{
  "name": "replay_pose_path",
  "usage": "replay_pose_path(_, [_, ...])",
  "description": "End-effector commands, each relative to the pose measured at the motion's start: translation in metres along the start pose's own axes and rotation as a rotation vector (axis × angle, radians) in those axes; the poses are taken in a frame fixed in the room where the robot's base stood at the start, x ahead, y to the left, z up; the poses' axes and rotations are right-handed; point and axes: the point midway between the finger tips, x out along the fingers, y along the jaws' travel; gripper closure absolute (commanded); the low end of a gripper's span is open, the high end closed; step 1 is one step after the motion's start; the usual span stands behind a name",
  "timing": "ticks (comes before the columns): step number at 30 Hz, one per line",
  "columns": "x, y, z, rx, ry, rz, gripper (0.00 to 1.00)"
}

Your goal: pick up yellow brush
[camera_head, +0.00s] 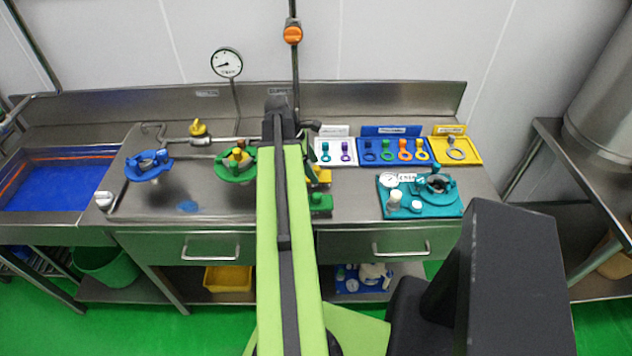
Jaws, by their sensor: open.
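A yellow block-like thing (321,176), which looks like the yellow brush, lies on the steel counter just right of my arm. Its left part is hidden behind the arm. A similar green piece (320,203) lies in front of it. My gripper (309,138) is at the far end of my green arm, mostly hidden by it. Its dark part shows just behind the yellow brush, toward the back wall. It is open. Whether it touches anything cannot be told.
A blue valve (148,165) and a green valve (236,165) stand left of the arm. To the right are a white tray (326,160), blue tray (366,160), yellow tray (470,158) and teal board (450,210). A blue sink (55,185) is far left.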

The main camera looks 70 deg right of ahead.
Motion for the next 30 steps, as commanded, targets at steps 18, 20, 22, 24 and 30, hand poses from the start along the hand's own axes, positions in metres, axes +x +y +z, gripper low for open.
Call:
replay_pose_path(18, [0.027,0.001,-0.001,-0.001,0.0,0.001,0.55])
replay_pose_path(20, [0.026,0.001,-0.001,-0.001,0.0,0.001,0.63])
replay_pose_path(22, [0.026,0.001,-0.001,-0.001,0.0,0.001,0.72])
replay_pose_path(24, [0.026,0.001,-0.001,-0.001,0.0,0.001,0.81])
replay_pose_path(30, [0.026,0.001,-0.002,-0.001,0.0,0.001,0.99])
